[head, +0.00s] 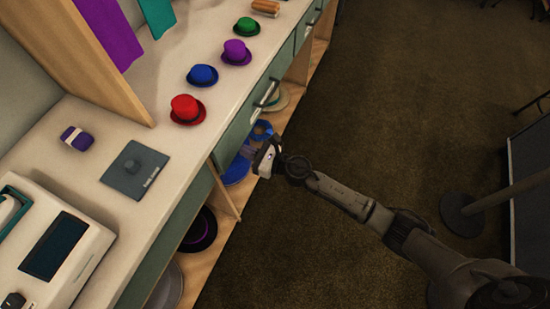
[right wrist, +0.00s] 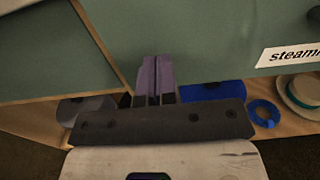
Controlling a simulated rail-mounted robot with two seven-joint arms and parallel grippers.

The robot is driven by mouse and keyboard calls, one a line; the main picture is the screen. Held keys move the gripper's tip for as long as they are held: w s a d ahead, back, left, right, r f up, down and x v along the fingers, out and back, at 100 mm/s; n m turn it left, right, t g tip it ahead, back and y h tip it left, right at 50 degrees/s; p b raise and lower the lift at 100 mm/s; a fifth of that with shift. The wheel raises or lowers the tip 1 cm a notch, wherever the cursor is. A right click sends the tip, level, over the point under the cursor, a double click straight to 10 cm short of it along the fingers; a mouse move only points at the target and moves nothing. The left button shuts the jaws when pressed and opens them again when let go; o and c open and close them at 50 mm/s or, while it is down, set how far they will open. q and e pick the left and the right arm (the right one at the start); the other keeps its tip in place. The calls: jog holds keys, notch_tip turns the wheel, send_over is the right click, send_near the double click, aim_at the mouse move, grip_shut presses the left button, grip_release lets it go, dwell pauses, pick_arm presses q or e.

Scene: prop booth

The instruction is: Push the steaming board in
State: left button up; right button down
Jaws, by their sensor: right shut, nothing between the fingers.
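A green front panel (head: 240,122) with a bar handle (head: 268,93) sits under the white counter edge. In the right wrist view a white label (right wrist: 290,53) on the green front (right wrist: 205,40) reads "steami…" before the picture cuts it off. I cannot tell how far this front stands out, and the board behind it is hidden. My right gripper (head: 249,152) is shut and empty, just below and in front of the panel's lower left part. Its purple fingers (right wrist: 154,62) point at the front; contact is unclear. My left gripper is out of view.
Red (head: 187,109), blue (head: 202,75), purple (head: 236,52) and green (head: 247,27) hats stand on the counter. A blue hat (head: 236,170), a blue ring (head: 262,130) and a straw hat (head: 277,99) are on the lower shelf. A stand base (head: 464,213) is on the carpet.

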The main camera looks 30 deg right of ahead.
jog(key=v, duration=1)
jog(key=d+r+m+h, duration=0.2)
jog(key=d+m+h, duration=0.5)
jog(key=m, duration=1)
jog(key=d+r+m+h, duration=0.1)
jog(key=d+m+h, duration=0.65)
jog(key=m, duration=0.85)
jog(key=s+a+r+m+g+y+p, duration=0.1)
jog(key=s+a+r+m+g+p, duration=0.25)
jog(key=s+p, duration=0.4)
jog(key=s+a+r+m+g+y+p, duration=0.15)
jog(key=s+a+g+p, duration=0.25)
jog(key=s, duration=0.7)
jog(key=s+a+r+m+g+y+p, duration=0.1)
jog(key=s+a+r+m+g+p, duration=0.25)
jog(key=s+p, duration=0.45)
notch_tip(320, 180, up, 37)
jog(key=p, duration=3.4)
jog(key=shift+s+d+t, duration=0.2)
jog(key=shift+s+t, duration=0.1)
jog(key=shift+s, duration=0.1)
